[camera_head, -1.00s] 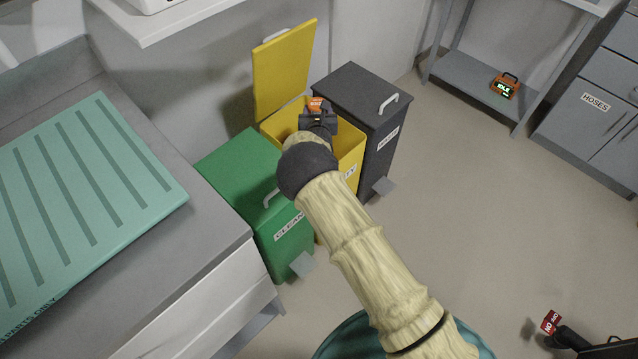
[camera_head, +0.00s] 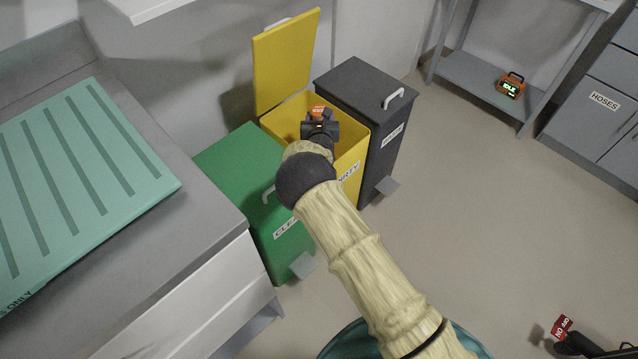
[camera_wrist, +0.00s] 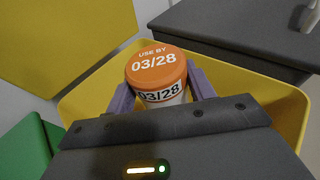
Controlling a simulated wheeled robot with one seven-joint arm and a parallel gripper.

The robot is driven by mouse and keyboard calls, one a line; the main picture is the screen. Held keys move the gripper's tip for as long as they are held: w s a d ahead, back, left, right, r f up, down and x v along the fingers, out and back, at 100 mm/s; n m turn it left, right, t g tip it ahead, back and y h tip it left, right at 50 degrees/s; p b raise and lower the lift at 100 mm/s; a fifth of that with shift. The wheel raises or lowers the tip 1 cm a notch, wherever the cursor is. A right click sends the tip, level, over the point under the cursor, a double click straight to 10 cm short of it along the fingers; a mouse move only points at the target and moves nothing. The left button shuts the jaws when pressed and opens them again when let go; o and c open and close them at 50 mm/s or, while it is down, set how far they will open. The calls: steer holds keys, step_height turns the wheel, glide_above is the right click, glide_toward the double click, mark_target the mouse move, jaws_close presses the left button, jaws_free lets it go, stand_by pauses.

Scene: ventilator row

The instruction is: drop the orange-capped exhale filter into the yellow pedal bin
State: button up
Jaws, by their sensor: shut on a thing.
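The orange-capped exhale filter (camera_wrist: 157,72) is between the two purple fingers of my gripper (camera_wrist: 160,88) in the wrist view. Its cap reads "USE BY 03/28". My gripper is shut on it. The head view shows the filter's orange cap (camera_head: 319,112) just beyond my gripper (camera_head: 320,122). The yellow pedal bin (camera_head: 352,150) stands with its lid (camera_head: 285,62) raised and has a "DIRTY" label. My gripper and the filter are over the bin's open mouth. My arm hides part of the bin, and the filter's lower end is hidden.
A green bin (camera_head: 240,170) with its lid shut stands left of the yellow one. A dark grey bin (camera_head: 365,95), also shut, stands to its right. A grey counter (camera_head: 215,210) with a teal mat (camera_head: 90,180) is at left.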

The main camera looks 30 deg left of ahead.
steer(key=shift+f, duration=0.35)
steer(key=shift+r, duration=0.1)
steer(key=o, duration=1.1)
steer(key=shift+c, duration=0.2)
steer(key=shift+s+d+r, duration=0.25)
steer(key=shift+s+d, duration=0.1)
steer(key=shift+s, duration=0.25)
steer(key=p+v, duration=0.4)
steer(key=v, duration=1.2)
steer(key=shift+a+f, duration=0.1)
steer(key=shift+f, duration=0.05)
